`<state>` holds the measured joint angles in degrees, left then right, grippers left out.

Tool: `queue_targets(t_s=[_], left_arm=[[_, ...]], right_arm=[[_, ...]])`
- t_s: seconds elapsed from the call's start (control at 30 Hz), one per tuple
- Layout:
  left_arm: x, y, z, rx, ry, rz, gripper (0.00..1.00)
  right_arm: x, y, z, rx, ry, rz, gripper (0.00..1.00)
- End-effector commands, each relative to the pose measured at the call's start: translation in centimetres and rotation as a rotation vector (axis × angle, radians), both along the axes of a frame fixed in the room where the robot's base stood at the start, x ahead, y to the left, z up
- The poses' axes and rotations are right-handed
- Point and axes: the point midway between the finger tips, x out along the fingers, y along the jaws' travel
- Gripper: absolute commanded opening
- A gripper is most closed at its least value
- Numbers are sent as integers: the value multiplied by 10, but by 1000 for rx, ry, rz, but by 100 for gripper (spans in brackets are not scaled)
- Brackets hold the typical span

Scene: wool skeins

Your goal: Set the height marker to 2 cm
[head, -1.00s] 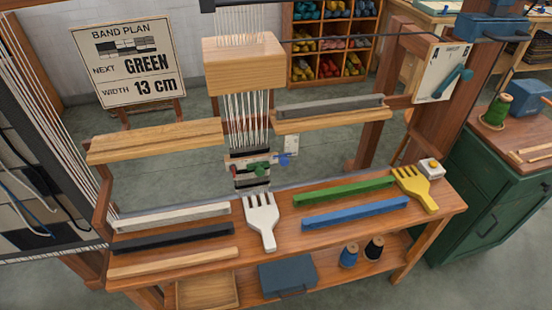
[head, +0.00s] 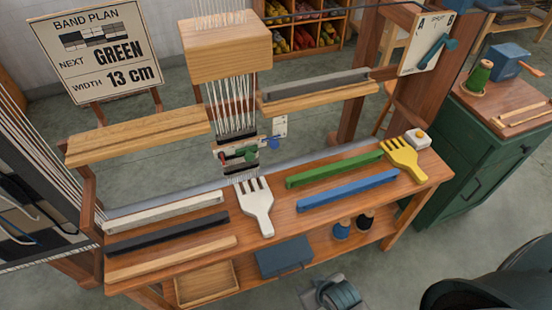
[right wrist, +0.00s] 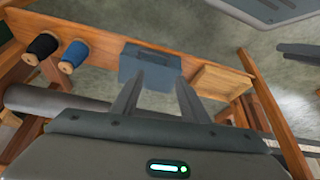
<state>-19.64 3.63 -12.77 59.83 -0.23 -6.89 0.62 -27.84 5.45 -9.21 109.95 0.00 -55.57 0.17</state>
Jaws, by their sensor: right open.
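On the woven band at the loom's middle sits a pale strip with a red part and a green knob (head: 250,153). Beside it stands a small pale upright plate (head: 280,127) with dark marks, and a blue knob (head: 273,143) at its lower part. I cannot tell which is the height marker, and no 2 cm mark is readable. My right gripper (head: 335,292) is low at the bottom edge of the head view, in front of the bench and well apart from the knobs. In the right wrist view its two fingers (right wrist: 160,85) are apart with nothing between them. My left gripper is not visible.
The bench (head: 280,218) holds a white comb (head: 256,205), a yellow comb (head: 405,158) and several coloured bars. A blue box (head: 284,257), a wooden tray (head: 235,279) and two spools are on the lower shelf. A green cabinet (head: 470,150) stands right.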

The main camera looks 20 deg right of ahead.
Motion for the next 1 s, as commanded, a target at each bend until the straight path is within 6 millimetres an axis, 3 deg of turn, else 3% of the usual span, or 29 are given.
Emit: queue_targets(t_s=[0.1,0.47,0.6,1.0], left_arm=[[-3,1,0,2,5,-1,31],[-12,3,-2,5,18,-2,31],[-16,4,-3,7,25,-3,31],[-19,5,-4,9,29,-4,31]], right_arm=[[-1,-3,32,-3,1,-4,41],[5,-7,107,6,-58,-13,41],[25,-5,144,29,-172,-19,41],[81,1,193,81,-484,-38,41]])
